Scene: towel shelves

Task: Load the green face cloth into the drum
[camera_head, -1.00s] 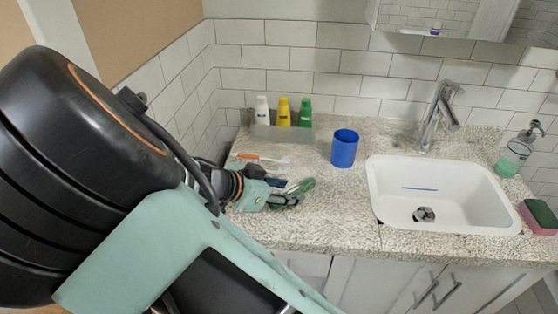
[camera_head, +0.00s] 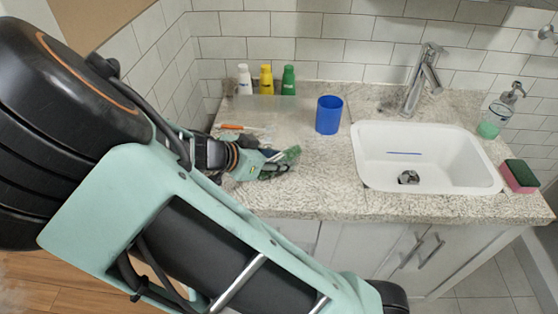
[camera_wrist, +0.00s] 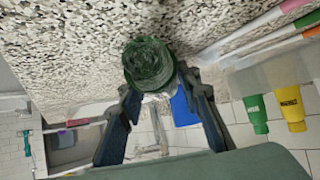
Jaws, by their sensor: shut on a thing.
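A dark green, bunched cloth (camera_head: 291,154) is at the tip of my gripper (camera_head: 279,158) over the left part of the counter. In the wrist view the green cloth (camera_wrist: 148,63) is a rounded bundle between the fingertips of my gripper (camera_wrist: 156,88), which is shut on it. The speckled counter shows close behind the bundle; I cannot tell whether the cloth touches it. No drum can be made out in either view.
A blue cup (camera_head: 329,115) stands right of my gripper, with a white sink (camera_head: 430,180) and chrome tap (camera_head: 424,75) beyond. Several bottles (camera_head: 266,80) line the back wall. An orange and white toothbrush (camera_head: 236,127) lies behind my gripper. A soap dispenser (camera_head: 492,118) and sponge (camera_head: 519,176) are far right.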

